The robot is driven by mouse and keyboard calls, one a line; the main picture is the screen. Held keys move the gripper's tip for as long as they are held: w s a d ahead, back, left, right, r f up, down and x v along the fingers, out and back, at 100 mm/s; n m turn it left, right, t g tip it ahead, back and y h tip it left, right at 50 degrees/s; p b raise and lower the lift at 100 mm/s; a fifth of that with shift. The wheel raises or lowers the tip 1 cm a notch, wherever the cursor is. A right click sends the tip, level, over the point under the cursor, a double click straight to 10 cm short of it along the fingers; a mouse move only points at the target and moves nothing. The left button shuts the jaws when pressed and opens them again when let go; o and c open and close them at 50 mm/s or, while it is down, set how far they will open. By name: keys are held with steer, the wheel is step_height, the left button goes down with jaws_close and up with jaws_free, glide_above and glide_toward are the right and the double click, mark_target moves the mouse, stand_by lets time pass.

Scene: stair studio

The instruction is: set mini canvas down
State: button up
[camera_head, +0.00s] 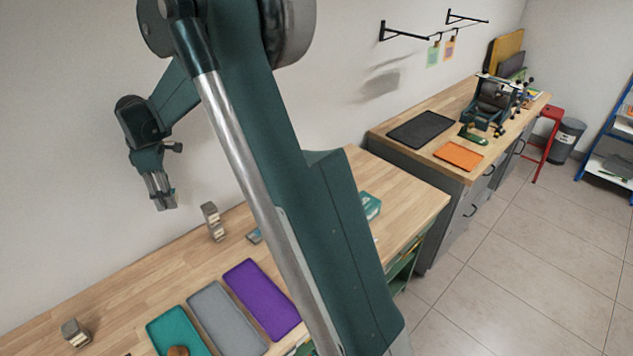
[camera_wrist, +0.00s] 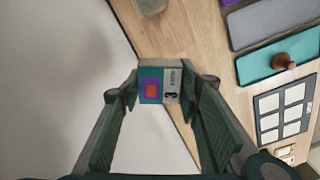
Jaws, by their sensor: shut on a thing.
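The mini canvas (camera_wrist: 151,89) is a small block with nested teal, purple and orange squares and a pale printed strip on its right part. My gripper (camera_wrist: 160,92) is shut on it, with a fingertip on each side in the wrist view. In the head view my gripper (camera_head: 164,203) points down in front of the wall, above the back of the wooden workbench (camera_head: 120,290). I cannot make out the canvas clearly there.
Teal (camera_head: 172,329), grey (camera_head: 228,318) and purple (camera_head: 262,298) trays lie on the bench; a wooden knob-like piece (camera_wrist: 284,61) sits on the teal one. Small blocks stand at the back (camera_head: 213,221) and left (camera_head: 76,332). Bare wood lies between them.

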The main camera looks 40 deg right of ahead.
steer(key=d+r+m, duration=0.2)
steer(key=d+r, duration=0.1)
steer(key=d, duration=0.9)
steer(key=d+r+m, duration=0.3)
steer(key=d, duration=0.9)
steer(key=s+d+f+m, duration=0.2)
steer(key=s+d+f, duration=0.2)
steer(key=d, duration=1.1)
steer(key=s+d+f+m+b, duration=0.1)
steer(key=s+d+f+m, duration=0.2)
steer(key=d, duration=1.2)
steer(key=s+d+f+m+b, duration=0.1)
steer(key=s+d+f+m, duration=0.1)
steer(key=s+d+f, duration=0.4)
steer(key=d+f, duration=0.5)
steer(key=d, duration=0.5)
steer(key=shift+s+f+m, duration=0.15)
steer(key=shift+f+m, duration=0.05)
steer(key=shift+m, duration=0.2)
steer(key=shift+f, duration=3.15)
steer(key=shift+f, duration=0.1)
steer(key=shift+f, duration=1.75)
